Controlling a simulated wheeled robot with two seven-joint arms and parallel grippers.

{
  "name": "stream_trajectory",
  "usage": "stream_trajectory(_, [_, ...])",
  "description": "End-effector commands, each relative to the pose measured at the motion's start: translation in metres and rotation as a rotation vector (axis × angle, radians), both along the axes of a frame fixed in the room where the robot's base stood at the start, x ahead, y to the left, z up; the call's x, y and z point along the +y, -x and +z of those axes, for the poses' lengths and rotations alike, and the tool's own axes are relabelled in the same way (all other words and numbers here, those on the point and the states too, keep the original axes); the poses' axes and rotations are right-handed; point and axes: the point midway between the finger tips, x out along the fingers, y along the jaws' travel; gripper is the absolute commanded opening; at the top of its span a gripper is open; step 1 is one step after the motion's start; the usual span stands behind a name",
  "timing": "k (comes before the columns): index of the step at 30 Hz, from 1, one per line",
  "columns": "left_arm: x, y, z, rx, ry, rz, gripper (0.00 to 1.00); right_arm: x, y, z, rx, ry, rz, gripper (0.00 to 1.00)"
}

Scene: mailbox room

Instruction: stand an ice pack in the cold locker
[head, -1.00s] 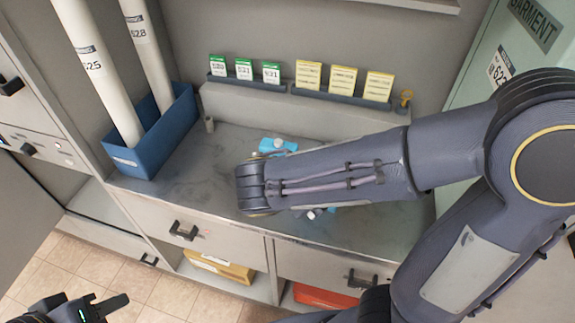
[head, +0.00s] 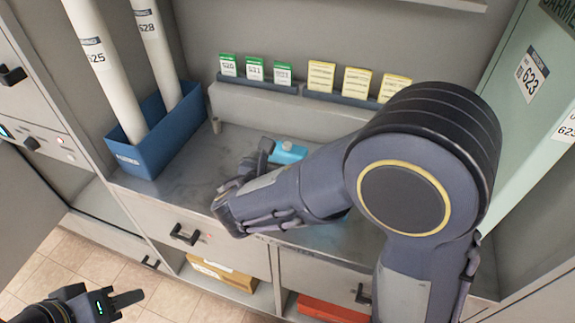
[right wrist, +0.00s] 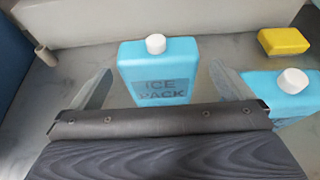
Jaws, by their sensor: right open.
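A blue ice pack (right wrist: 150,72) with a white cap and printed label stands upright in the right wrist view, between the spread fingers of my right gripper (right wrist: 160,68). The gripper is open. A second blue ice pack (right wrist: 284,92) is at the right edge, partly hidden by the gripper. In the head view one blue pack (head: 289,152) shows on the counter beyond my right wrist; the arm hides part of the area. My left gripper (head: 108,302) is low at the left, above the floor; its jaw opening is unclear. An open compartment (head: 95,195), possibly the cold locker, is at left under a control panel.
A blue bin (head: 150,150) with two white tubes stands at the counter's left. Card racks (head: 300,88) line the back ledge. A yellow block (right wrist: 284,41) lies behind the packs, and a small peg (right wrist: 46,55) stands at left. An open door (head: 25,215) fills the left edge.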

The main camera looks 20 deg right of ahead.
Motion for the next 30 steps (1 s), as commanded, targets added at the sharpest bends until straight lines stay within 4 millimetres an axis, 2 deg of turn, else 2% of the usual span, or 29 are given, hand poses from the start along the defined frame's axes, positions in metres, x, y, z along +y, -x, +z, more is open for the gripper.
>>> stream_trajectory(12, [0.0, 0.0, -0.004, 0.0, 0.0, 0.0, 0.36, -0.024, -0.04, -0.02, 0.0, 0.0, -0.001, 1.0])
stream_trajectory(20, [0.0, 0.0, -0.004, 0.0, 0.0, 0.0, 0.36, -0.026, -0.042, -0.02, -0.001, -0.001, 0.0, 1.0])
stream_trajectory(30, [0.0, 0.0, -0.004, 0.0, 0.0, 0.0, 0.36, -0.025, -0.041, -0.02, -0.001, -0.001, 0.0, 0.56])
